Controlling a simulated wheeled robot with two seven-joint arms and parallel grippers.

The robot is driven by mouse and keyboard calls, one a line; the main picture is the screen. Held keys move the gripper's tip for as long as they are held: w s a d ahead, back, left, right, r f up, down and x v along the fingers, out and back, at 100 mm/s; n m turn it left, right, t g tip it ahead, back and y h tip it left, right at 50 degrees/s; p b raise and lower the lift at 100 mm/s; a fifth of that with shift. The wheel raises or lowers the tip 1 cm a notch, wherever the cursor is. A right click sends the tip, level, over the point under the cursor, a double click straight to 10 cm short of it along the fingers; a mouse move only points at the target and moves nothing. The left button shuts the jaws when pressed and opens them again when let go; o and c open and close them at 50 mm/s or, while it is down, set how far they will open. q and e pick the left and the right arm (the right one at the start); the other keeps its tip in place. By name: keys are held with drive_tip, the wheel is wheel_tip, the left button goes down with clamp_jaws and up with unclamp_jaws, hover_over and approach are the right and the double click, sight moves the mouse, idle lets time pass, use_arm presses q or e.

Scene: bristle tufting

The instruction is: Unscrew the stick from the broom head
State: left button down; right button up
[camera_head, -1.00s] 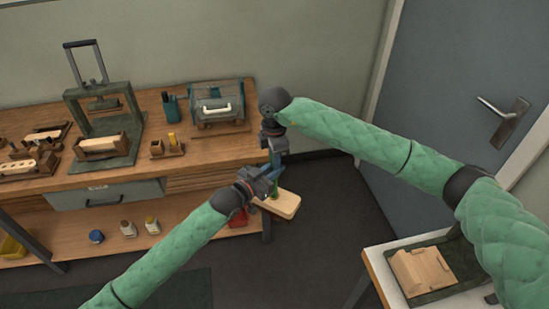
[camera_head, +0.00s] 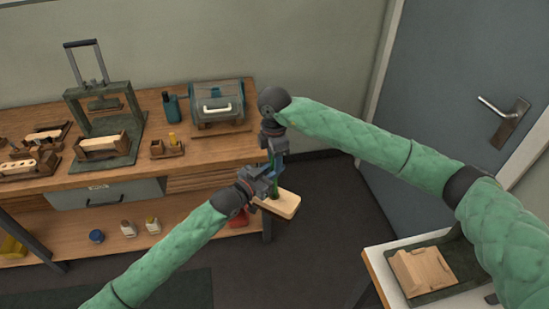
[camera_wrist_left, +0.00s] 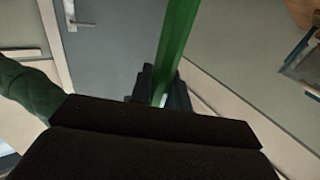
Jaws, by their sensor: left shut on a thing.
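The broom head (camera_head: 284,205) is a pale wooden block. It hangs in the air beside the right end of the workbench. The green stick (camera_head: 272,165) rises from it, roughly upright. My left gripper (camera_head: 271,182) comes in from the left and is shut on the stick just above the block. My right gripper (camera_head: 277,151) points down at the stick's upper part from above; whether its jaws are closed there is too small to tell. In the left wrist view the stick (camera_wrist_left: 177,45) runs upward from between dark gripper parts; the broom head is not visible there.
A lower shelf holds small jars. A white side table (camera_head: 380,272) with a tray and wooden block stands at lower right. Floor between them is open.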

drive_tip(key=shift+o, duration=0.4)
drive_tip(key=shift+r, duration=2.2)
drive_tip(key=shift+w+r, duration=0.25)
drive_tip(key=shift+r, duration=0.3)
wheel_tip(320, 180, up, 6)
drive_tip(key=m, duration=0.2)
drive_tip(key=shift+r+m, duration=0.15)
drive_tip(key=shift+m, duration=0.15)
drive_tip(key=shift+s+m, duration=0.2)
drive_tip(key=shift+m, duration=0.5)
wheel_tip(320, 180, down, 12)
